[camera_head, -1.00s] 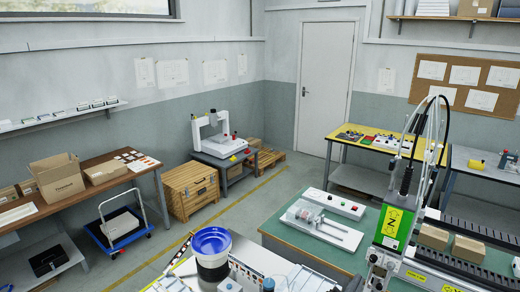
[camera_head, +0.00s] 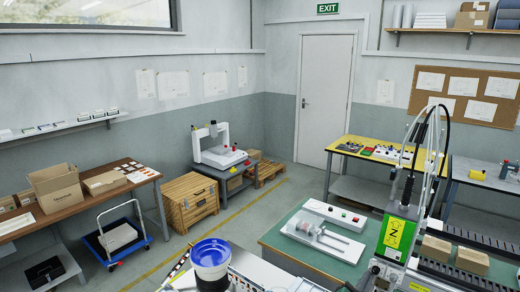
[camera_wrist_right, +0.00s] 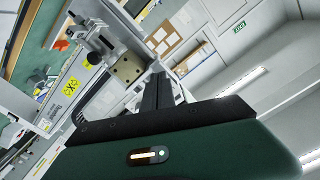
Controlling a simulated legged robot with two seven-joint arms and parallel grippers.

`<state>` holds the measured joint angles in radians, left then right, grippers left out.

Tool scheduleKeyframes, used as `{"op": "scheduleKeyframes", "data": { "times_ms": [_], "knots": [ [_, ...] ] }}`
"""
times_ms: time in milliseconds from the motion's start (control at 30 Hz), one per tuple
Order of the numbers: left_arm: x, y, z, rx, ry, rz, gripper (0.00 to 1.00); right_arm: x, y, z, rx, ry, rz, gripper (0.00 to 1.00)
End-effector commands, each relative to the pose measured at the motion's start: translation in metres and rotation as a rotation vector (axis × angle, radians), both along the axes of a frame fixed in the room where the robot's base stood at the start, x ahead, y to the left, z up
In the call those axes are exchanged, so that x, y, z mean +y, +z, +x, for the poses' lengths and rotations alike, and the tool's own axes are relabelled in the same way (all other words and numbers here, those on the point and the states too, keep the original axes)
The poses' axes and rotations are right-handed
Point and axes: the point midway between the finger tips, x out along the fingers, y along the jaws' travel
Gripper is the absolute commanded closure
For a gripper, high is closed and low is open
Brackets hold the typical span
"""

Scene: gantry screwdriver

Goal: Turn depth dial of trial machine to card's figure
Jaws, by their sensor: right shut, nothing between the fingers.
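The gantry screwdriver's upright head (camera_head: 396,232), with a green label marked Z, stands at the right of the head view. A white machine (camera_head: 322,234) with a clear cylinder lies on the green table, and a white frame machine (camera_head: 218,148) stands on a bench by the back wall. I cannot tell which is the trial machine. I cannot make out the depth dial or the card's figure. My right gripper (camera_wrist_right: 160,88) shows in the right wrist view, its dark fingers shut and empty, near a pale plate (camera_wrist_right: 127,68) with holes. My left gripper is not in view.
A blue-topped bucket (camera_head: 210,256) stands at the front. A control box (camera_head: 335,215) with buttons sits on the green table. A yellow-topped table (camera_head: 388,150) is behind. Clear floor lies around the yellow line.

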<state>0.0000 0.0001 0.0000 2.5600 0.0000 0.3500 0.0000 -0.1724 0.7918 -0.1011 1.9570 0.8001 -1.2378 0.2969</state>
Motion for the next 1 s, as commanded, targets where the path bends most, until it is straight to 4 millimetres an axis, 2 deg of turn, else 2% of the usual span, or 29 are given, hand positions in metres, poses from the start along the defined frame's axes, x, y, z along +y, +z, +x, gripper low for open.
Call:
{"op": "scheduleKeyframes", "data": {
  "times_ms": [633, 1000],
  "knots": [
    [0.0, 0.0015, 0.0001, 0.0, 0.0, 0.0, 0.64, -0.0035, 0.0061, -0.0025, -0.002, -0.001, -0.002, 1.0],
    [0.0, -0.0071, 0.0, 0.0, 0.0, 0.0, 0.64, -0.0049, 0.0059, -0.003, -0.007, -0.004, -0.003, 1.0]
  ]
}}
